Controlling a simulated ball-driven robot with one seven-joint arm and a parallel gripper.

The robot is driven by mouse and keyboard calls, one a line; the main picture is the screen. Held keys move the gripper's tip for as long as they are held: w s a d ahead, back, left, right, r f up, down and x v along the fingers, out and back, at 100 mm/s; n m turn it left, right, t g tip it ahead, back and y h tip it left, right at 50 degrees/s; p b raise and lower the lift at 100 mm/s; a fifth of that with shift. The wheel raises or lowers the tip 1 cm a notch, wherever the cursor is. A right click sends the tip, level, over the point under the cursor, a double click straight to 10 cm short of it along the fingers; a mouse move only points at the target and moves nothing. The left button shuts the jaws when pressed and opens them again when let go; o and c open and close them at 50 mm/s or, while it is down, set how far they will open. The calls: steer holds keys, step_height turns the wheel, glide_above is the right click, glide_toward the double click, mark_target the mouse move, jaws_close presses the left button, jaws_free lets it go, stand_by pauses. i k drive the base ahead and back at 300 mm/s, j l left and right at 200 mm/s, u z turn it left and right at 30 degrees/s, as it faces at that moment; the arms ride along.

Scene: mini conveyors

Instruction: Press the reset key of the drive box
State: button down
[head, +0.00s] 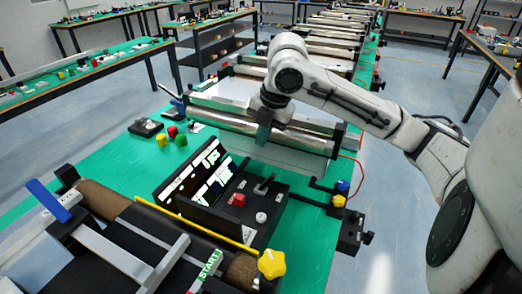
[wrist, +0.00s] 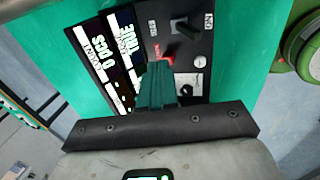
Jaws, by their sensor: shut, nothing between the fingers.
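The drive box (head: 245,228) is a black panel with a lit display (head: 195,178), on the green table. Its face carries a red key (head: 239,200), a round white knob (head: 261,217) and a black lever (head: 263,185). My gripper (head: 264,133) is shut and empty, pointing down, above the far side of the box in the head view. In the wrist view, the teal fingers (wrist: 158,72) overlap the panel, their tips beside the red key (wrist: 169,59), partly hiding it. I cannot tell whether they touch. The lettering by the keys is too small to read surely.
A roller conveyor (head: 300,135) stands behind the box, and a dark belt with a blue lever (head: 48,200) lies in front. A yellow knob (head: 271,264) and a blue and yellow button pair (head: 340,194) stand nearby.

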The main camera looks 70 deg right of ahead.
mark_target(260, 216)
steer(key=k, duration=1)
